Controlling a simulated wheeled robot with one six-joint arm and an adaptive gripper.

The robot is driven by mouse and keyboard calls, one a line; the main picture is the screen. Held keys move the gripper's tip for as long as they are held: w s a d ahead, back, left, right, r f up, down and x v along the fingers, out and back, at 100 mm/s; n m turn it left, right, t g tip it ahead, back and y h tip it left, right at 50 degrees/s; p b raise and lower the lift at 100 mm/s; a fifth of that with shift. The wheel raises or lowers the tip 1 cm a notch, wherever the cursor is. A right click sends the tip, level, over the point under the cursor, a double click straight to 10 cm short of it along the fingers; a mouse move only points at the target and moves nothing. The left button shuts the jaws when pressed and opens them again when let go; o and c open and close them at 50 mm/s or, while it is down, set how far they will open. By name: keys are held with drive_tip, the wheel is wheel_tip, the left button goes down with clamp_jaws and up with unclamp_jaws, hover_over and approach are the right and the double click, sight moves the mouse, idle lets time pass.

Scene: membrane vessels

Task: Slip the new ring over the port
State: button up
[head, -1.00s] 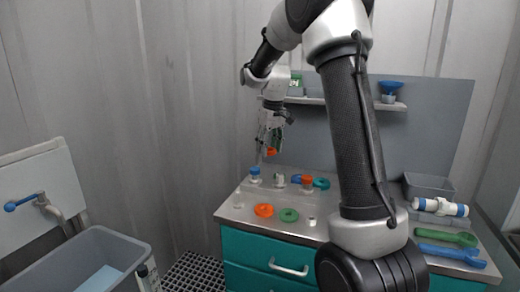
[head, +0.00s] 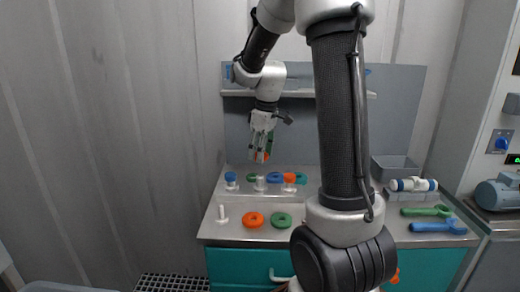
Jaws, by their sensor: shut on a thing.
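My gripper (head: 262,150) points down above the bench, shut on a small orange ring (head: 265,156). The fingers hide part of the ring. Below it, on the bench, a short white port (head: 260,184) stands between a blue-topped port (head: 230,181) and an orange-topped port (head: 289,183). A gap shows between the held ring and the ports. Another slim white post (head: 222,215) stands nearer the front left. I cannot tell which of these is the port meant.
An orange disc (head: 253,219) and a green disc (head: 281,220) lie on the steel bench (head: 237,232). Blue and green rings lie behind the ports. At the right are a grey bin (head: 395,167), a white-and-blue vessel (head: 413,184), a green wrench (head: 427,211) and a blue wrench (head: 438,226).

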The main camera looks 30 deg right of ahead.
sight(261, 176)
drive_tip(key=shift+f, duration=5.05)
drive_tip(key=shift+f, duration=0.2)
drive_tip(key=o, duration=0.7)
drive_tip(key=shift+o, duration=0.7)
wheel_tip(261, 176, up, 12)
drive_tip(key=s, duration=0.1)
drive_tip(key=shift+d, duration=0.35)
drive_tip(key=shift+s+f, duration=0.1)
